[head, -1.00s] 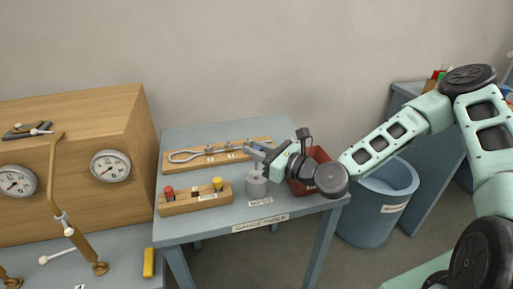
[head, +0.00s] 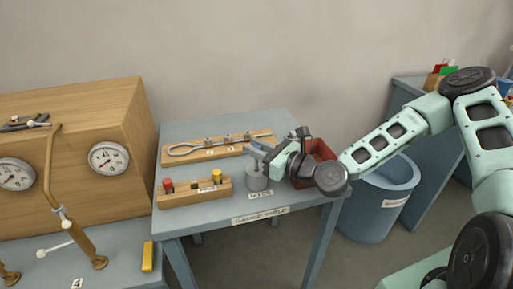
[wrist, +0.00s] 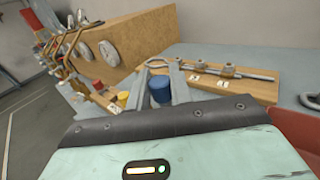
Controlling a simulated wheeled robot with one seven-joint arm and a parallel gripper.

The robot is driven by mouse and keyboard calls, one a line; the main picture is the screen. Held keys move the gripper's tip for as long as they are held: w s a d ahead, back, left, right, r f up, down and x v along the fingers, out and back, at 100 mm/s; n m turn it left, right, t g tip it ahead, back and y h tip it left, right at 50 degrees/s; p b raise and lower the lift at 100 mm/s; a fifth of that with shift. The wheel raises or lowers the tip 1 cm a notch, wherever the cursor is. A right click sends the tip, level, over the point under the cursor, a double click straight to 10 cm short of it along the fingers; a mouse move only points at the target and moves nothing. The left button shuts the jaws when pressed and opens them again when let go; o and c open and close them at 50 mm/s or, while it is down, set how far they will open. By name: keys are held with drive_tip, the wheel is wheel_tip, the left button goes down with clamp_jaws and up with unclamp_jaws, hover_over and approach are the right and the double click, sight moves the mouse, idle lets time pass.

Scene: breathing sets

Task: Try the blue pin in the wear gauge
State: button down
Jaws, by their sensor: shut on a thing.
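My gripper (wrist: 160,80) is shut on the blue pin (wrist: 159,90), whose round blue head shows between the two grey fingers in the wrist view. In the head view my gripper (head: 257,149) hangs over a short grey cylinder (head: 257,180) on the gauge table. That cylinder may be the wear gauge, but its label is too small to read surely. The pin's lower end is hidden, so I cannot tell whether it touches the cylinder. A wooden rack (head: 210,196) with a red pin (head: 168,185) and a yellow pin (head: 217,176) stands left of it.
A numbered wooden board (head: 190,156) with a looped rod and fittings lies at the back of the table. A red bin (head: 320,152) stands right of the cylinder, close to my gripper. A blue bucket (head: 372,215) is on the floor at right.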

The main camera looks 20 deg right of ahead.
drive_tip(key=shift+f+b, duration=1.4)
drive_tip(key=shift+f, duration=0.45)
idle(0.8)
drive_tip(key=shift+r, duration=0.1)
idle(0.6)
drive_tip(key=shift+r+p, duration=3.05)
drive_tip(key=shift+r, duration=0.45)
